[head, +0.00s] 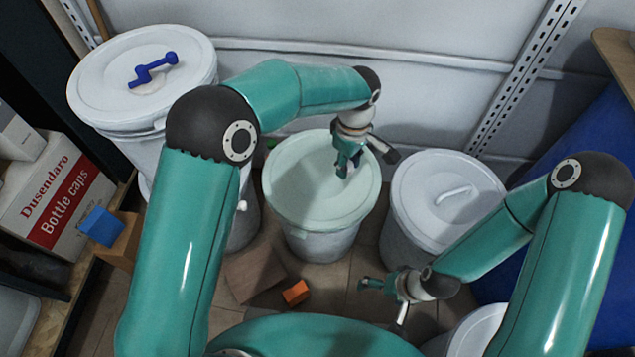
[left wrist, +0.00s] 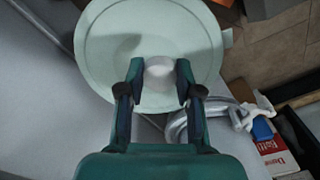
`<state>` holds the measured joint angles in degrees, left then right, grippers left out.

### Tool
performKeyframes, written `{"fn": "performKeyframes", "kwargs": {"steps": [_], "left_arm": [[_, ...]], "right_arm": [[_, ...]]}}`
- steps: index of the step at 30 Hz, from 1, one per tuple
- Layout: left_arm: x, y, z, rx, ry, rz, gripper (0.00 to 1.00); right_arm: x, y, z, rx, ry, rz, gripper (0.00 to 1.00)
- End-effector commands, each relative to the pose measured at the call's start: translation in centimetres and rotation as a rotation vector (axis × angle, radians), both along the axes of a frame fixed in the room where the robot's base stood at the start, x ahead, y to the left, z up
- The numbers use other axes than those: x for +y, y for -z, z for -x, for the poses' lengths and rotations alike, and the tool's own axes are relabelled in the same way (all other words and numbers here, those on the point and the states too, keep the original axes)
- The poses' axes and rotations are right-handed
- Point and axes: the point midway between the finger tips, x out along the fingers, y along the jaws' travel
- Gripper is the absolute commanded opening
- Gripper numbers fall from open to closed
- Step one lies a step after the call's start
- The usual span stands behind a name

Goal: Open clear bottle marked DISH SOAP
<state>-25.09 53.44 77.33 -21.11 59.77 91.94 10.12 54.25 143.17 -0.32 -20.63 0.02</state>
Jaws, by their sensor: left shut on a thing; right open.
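No clear bottle with a readable DISH SOAP label shows. A drum with a wide pale green lid (head: 300,195) stands in the middle of the head view; its lid (left wrist: 105,40) also fills the top of the left wrist view. My left gripper (head: 347,167) points down over this lid, right of its centre. In the left wrist view its fingers are shut on a small white round knob (left wrist: 159,71) at the lid. The fingers hide the knob in the head view. My right gripper (head: 383,297) is open and empty, low in front of the drums.
A white drum (head: 115,100) with a blue crank handle (head: 152,70) stands at left. A white-lidded drum (head: 425,210) stands at right, beside a large blue container (head: 570,150). A bottle caps carton (head: 60,195) is at left. An orange block (head: 296,292) lies on the floor.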

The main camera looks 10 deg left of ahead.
Motion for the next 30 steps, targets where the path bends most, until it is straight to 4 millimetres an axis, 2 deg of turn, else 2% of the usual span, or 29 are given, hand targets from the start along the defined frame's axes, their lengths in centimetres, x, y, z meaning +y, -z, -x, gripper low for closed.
{"fn": "performKeyframes", "kwargs": {"steps": [1, 11, 24, 30], "left_arm": [[-0.1, 0.7, 0.0, 0.000, -0.011, 0.000, 0.22], [-0.2, 2.4, 0.0, 0.001, -0.027, 0.000, 0.22], [-0.1, 8.4, -0.1, 0.001, -0.027, 0.001, 0.22], [-0.1, 10.3, 0.0, 0.001, -0.027, 0.000, 0.22]], "right_arm": [[0.0, 0.7, 0.0, 0.000, 0.000, 0.000, 1.00], [0.0, 2.1, 0.0, 0.000, 0.000, 0.000, 1.00], [0.0, 6.5, 0.0, 0.000, 0.000, 0.000, 1.00], [0.0, 7.8, 0.0, 0.000, 0.000, 0.000, 1.00]]}}
